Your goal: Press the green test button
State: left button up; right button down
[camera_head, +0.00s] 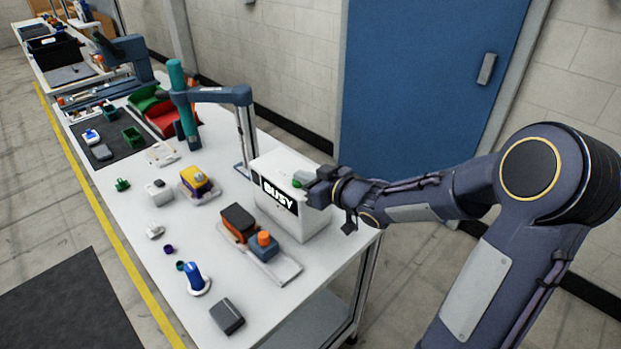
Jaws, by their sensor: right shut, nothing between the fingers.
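The green test button (304,177) sits on top of a white box (283,212) near the table's right edge. The box carries a black label that reads "BUSY". My right gripper (309,184) is shut and empty, with its tips at the button, coming in from the right. The fingertips partly cover the button, and I cannot tell whether they touch it or whether it is pressed down. My left gripper is not in view.
The white table (185,325) holds several small parts and fixtures left of the box, including a black-and-orange block (238,219) and a blue knob (194,277). A blue arm-like stand (242,95) rises behind the box. A blue door (430,80) is beyond the table.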

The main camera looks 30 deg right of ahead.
jog(key=r, duration=0.2)
jog(key=shift+s+d+r, duration=0.15)
jog(key=shift+s+r, duration=0.15)
jog(key=shift+r, duration=0.05)
jog(key=v, duration=0.9)
jog(key=shift+s+p, duration=0.2)
jog(key=shift+p, duration=0.1)
jog(key=shift+d, duration=0.1)
jog(key=s+d+m+g+h, duration=0.3)
jog(key=s+m+h, duration=0.3)
jog(key=s, duration=0.2)
jog(key=s+a+f+g+y, duration=0.2)
jog(key=s+a+g, duration=0.1)
jog(key=s+a, duration=0.2)
jog(key=s+a+f+g+y, duration=0.2)
jog(key=s+a, duration=0.4)
jog(key=s, duration=0.3)
jog(key=shift+f+n+g+y, duration=0.3)
jog(key=shift+f+g+y, duration=0.1)
